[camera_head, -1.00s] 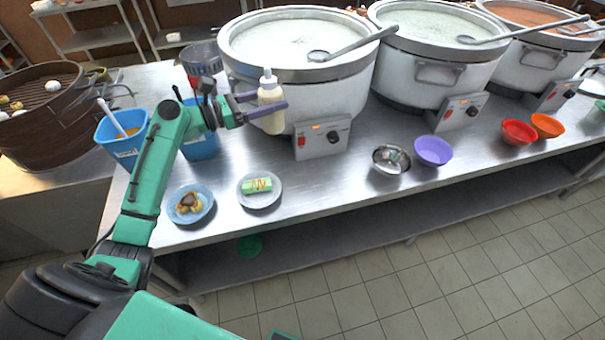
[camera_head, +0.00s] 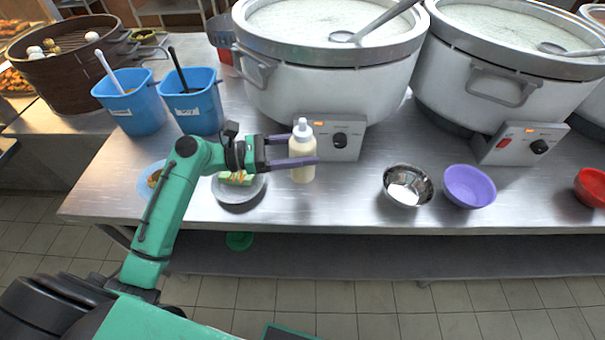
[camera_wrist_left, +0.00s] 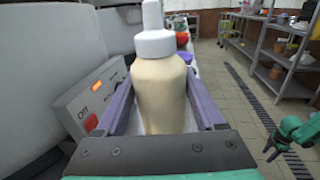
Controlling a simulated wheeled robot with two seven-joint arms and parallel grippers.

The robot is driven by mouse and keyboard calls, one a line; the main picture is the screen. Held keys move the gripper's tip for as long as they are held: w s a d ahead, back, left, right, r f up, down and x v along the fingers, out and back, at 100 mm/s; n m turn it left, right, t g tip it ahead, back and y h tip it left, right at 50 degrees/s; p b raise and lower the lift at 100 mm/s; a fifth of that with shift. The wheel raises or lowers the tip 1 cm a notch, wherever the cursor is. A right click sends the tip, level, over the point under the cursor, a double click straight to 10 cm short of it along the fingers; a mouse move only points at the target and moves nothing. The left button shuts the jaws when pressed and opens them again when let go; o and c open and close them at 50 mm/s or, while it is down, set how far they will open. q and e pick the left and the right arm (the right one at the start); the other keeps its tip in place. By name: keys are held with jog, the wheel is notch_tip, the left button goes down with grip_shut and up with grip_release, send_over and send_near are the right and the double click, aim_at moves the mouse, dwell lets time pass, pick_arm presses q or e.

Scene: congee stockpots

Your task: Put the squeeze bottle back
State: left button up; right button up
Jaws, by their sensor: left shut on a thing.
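My left gripper (camera_head: 291,164) is shut on the squeeze bottle (camera_head: 302,172), with one finger on each side of its body. The bottle is cream coloured with a white cap and nozzle, and it is upright. It is in front of the control box of the nearest stockpot, right of the grey plate. I cannot tell whether its base touches the table. In the left wrist view the bottle (camera_wrist_left: 163,95) fills the middle between the purple fingers.
A grey plate with food (camera_head: 240,197), a steel bowl (camera_head: 407,186) and a purple bowl (camera_head: 469,187) stand along the steel table's front. Two blue containers (camera_head: 130,108) (camera_head: 199,106) stand at left. Large stockpots (camera_head: 330,85) line the back. Bare table lies between bottle and steel bowl.

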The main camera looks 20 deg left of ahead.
aim_at(303, 173)
pick_arm(q)
notch_tip(303, 173, down, 8)
jog(key=shift+w+d+b, duration=0.1)
jog(key=shift+b, duration=0.2)
pick_arm(e)
jog(key=shift+w+d+f, duration=0.25)
jog(key=shift+w+d, duration=0.3)
pick_arm(q)
jog(key=shift+f, duration=0.15)
jog(key=o, duration=0.9)
jog(key=b+v, duration=0.1)
jog(key=v, duration=0.5)
jog(key=b+v, duration=0.1)
jog(key=v, duration=0.5)
jog(key=shift+r, duration=0.2)
pick_arm(e)
notch_tip(303, 173, down, 2)
jog(key=shift+s, duration=0.1)
